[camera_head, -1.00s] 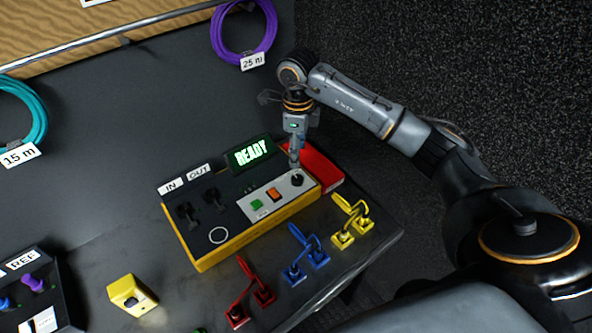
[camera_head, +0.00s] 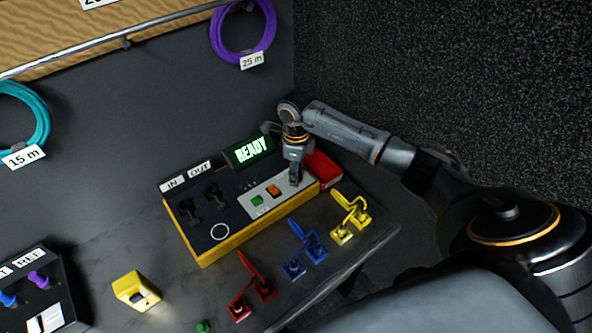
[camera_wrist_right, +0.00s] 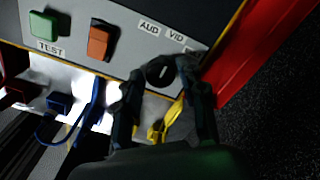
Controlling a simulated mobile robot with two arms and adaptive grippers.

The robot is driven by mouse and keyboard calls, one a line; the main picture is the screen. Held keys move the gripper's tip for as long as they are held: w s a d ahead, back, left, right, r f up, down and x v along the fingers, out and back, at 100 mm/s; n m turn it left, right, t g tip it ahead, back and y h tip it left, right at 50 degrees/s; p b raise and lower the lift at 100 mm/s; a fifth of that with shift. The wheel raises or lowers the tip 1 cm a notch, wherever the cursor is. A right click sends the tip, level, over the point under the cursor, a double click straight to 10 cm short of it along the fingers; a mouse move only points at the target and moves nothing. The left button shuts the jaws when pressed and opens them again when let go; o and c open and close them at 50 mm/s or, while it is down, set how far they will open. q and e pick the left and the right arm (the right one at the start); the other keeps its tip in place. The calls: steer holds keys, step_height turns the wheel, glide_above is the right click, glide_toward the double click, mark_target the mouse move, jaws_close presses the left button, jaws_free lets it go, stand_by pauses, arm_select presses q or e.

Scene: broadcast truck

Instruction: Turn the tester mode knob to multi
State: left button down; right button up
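The tester (camera_head: 228,238) is a yellow-sided box with a dark top, a grey control panel and a screen (camera_head: 250,151) reading READY. Its black mode knob (camera_wrist_right: 160,71) shows in the right wrist view, near the AUD and VID labels; a third label is partly hidden. My right gripper (camera_head: 295,182) points down over the knob, which it hides in the head view. In the wrist view my right gripper's fingers (camera_wrist_right: 160,79) stand on either side of the knob, apparently with small gaps, so it looks open. My left gripper is not in view.
A green button (camera_head: 257,200) and an orange switch (camera_head: 273,190) sit beside the knob. Red (camera_head: 248,290), blue (camera_head: 306,248) and yellow (camera_head: 350,215) cabled plugs lie in front. A small yellow box (camera_head: 133,292) sits left.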

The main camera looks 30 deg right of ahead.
jaws_close()
steer(key=shift+m, duration=0.3)
steer(key=m+b, duration=0.1)
steer(key=m, duration=0.1)
steer(key=shift+d+m, duration=0.1)
steer(key=shift+m, duration=0.2)
steer(key=m, duration=0.2)
steer(key=shift+m+b, duration=0.3)
steer(key=shift+b, duration=0.1)
steer(key=m, duration=0.6)
steer(key=shift+b, duration=0.35)
steer(key=o, duration=0.5)
jaws_free()
